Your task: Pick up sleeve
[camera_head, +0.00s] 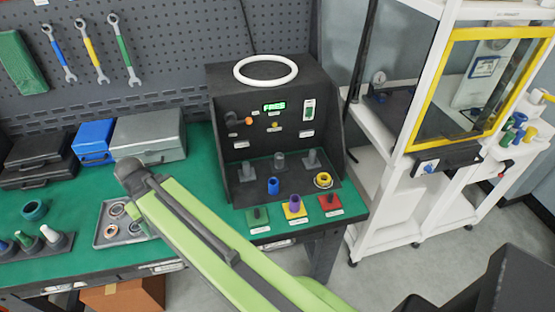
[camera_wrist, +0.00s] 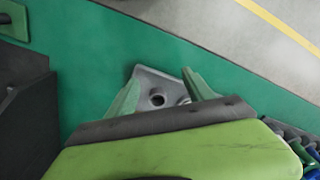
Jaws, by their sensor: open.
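No part is labelled as the sleeve, and I cannot tell which one it is. A shallow grey tray (camera_head: 101,237) on the green bench holds several ring-shaped parts, including a metal ring (camera_head: 116,209). My arm covers the tray's right side. In the wrist view the tray (camera_wrist: 143,74) lies under my gripper (camera_wrist: 161,76), with a round grey part with a dark hole (camera_wrist: 157,99) between the two green fingers. The fingers are apart and hold nothing visible.
The dark test rig (camera_head: 265,80) stands right of the tray, with a blue cylinder (camera_head: 273,186), a purple cylinder (camera_head: 296,203) and a yellow ring (camera_head: 322,178). A teal ring (camera_head: 35,210) and a stand of cones (camera_head: 50,235) are to the left. A silver case (camera_head: 148,138) is behind.

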